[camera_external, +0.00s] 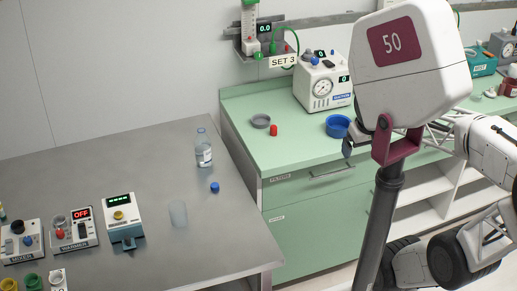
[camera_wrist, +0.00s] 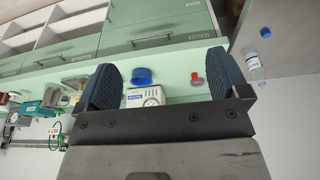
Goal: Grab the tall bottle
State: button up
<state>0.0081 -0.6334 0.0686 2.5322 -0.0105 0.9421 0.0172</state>
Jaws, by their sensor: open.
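The tall bottle (camera_external: 204,152) is clear with a pale label and stands upright on the grey metal table. In the wrist view the bottle (camera_wrist: 255,66) shows at the right, outside my right-hand finger. My gripper (camera_wrist: 160,78) is open, with two dark ribbed fingers spread apart and nothing between them. In the external view my gripper (camera_external: 350,146) is mostly hidden behind my arm. Its visible finger is in front of the green counter, well to the right of the bottle.
A blue cap (camera_external: 214,187) and a clear cup (camera_external: 178,214) are near the bottle on the table (camera_external: 120,165). Several devices line its front left. The green counter (camera_external: 300,147) holds a blue bowl (camera_external: 338,126), a grey dish (camera_external: 260,121), a red cap (camera_external: 273,130) and a suction unit (camera_external: 318,88).

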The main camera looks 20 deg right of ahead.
jog(key=m+t+y, duration=0.1)
jog(key=m+y, duration=1.2)
jog(key=m, duration=0.8)
send_over(203, 146)
jog(key=w+d, duration=0.2)
jog(key=d, duration=0.1)
notch_tip(203, 146, down, 15)
jog(key=shift+w+r, duration=0.1)
jog(key=shift+r, duration=0.05)
jog(key=shift+f, duration=1.75)
jog(key=shift+f, duration=0.1)
